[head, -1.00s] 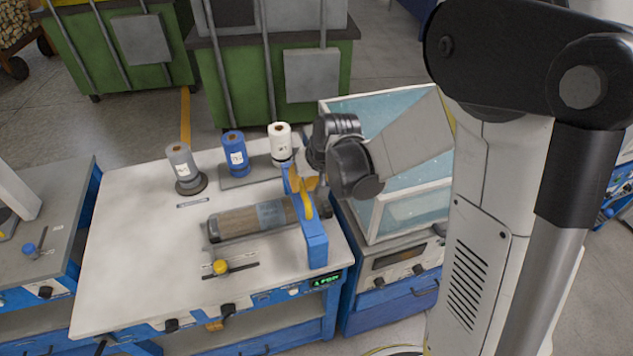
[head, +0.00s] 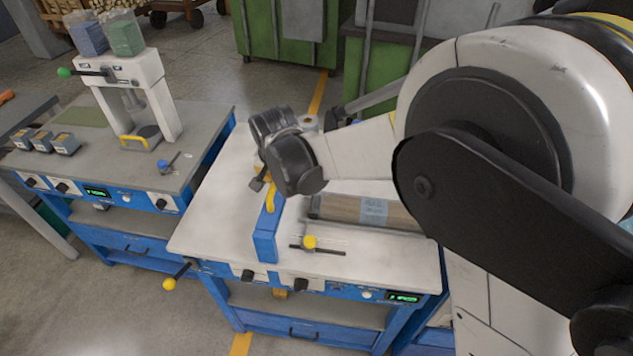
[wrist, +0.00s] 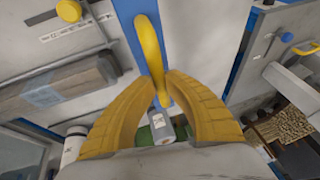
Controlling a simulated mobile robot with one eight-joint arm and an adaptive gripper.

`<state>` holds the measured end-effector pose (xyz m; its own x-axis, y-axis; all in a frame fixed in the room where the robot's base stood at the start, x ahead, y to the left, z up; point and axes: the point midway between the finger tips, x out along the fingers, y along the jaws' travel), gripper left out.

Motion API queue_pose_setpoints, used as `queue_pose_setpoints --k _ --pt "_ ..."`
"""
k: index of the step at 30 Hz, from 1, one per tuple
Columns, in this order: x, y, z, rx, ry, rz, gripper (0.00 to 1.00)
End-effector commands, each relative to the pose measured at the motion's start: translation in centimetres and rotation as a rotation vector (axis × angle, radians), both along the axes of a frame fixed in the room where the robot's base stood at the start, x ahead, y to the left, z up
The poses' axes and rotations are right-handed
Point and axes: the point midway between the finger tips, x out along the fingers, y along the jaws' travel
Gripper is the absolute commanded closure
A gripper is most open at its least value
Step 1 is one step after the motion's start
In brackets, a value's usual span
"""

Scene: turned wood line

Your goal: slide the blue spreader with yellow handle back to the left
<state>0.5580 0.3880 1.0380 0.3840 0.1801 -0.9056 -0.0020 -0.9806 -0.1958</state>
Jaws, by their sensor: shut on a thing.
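The blue spreader (head: 266,235) stands across the white table top, just left of the wood cylinder. Its yellow handle (head: 271,198) is on top and also shows large in the wrist view (wrist: 149,50). My gripper (head: 262,178) is at the far end of the handle, mostly hidden behind my wrist in the head view. In the wrist view its yellow fingers (wrist: 165,88) close in on the handle from both sides. The wood cylinder (head: 340,209) with a pale blue label lies to the right, partly hidden by my arm.
The white table top (head: 215,225) is bare left of the spreader. A yellow-knobbed slider (head: 309,242) sits near the front edge. A yellow-tipped lever (head: 170,284) sticks out at the front left. A neighbouring bench with a white press (head: 130,80) stands further left.

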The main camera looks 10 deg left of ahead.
Motion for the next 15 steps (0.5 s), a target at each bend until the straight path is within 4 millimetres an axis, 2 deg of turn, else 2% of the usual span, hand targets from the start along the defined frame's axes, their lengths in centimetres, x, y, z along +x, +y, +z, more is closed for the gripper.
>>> queue_pose_setpoints --k 1,6,9,15 --pt "-0.1 1.7 -0.2 -0.001 0.003 0.006 1.00" --pt "-0.1 5.9 -0.1 0.000 0.002 0.004 1.00" --pt "-0.1 7.7 -0.1 0.000 0.002 0.004 1.00" --pt "-0.1 9.8 -0.1 -0.001 0.003 0.002 1.00"
